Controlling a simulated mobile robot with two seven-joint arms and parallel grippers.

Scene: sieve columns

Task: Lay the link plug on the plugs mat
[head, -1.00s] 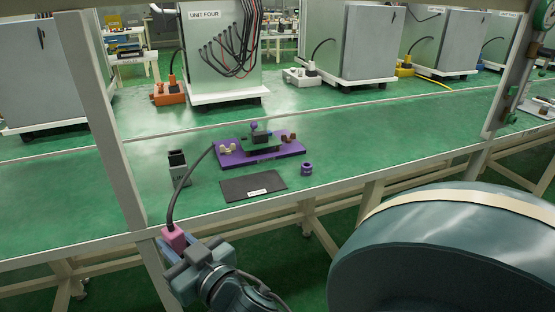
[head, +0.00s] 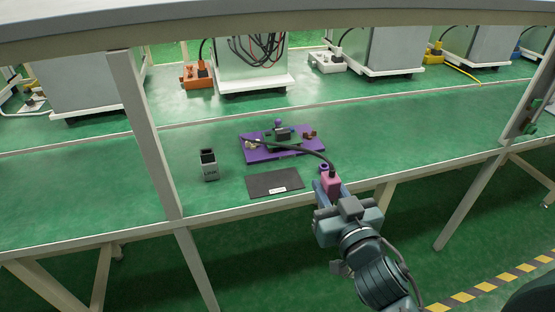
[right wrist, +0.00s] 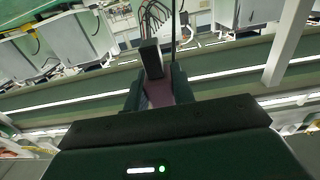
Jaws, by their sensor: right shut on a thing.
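The link plug (head: 331,184) is a pink block with a black cable, held in my right gripper (head: 329,189) at the bench's front edge. In the head view it is just right of the plugs mat and not over it. In the right wrist view the pink plug (right wrist: 159,93) shows between the fingers, partly hidden. I take the plugs mat (head: 262,187) to be the flat dark mat with a white label; its visible top is bare. My left gripper is not in view.
The plug's cable (head: 300,147) arcs left to a purple board (head: 258,153) with small parts behind the mat. A purple ring (head: 324,168) is behind the plug. A bench post (head: 147,135) stands at left.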

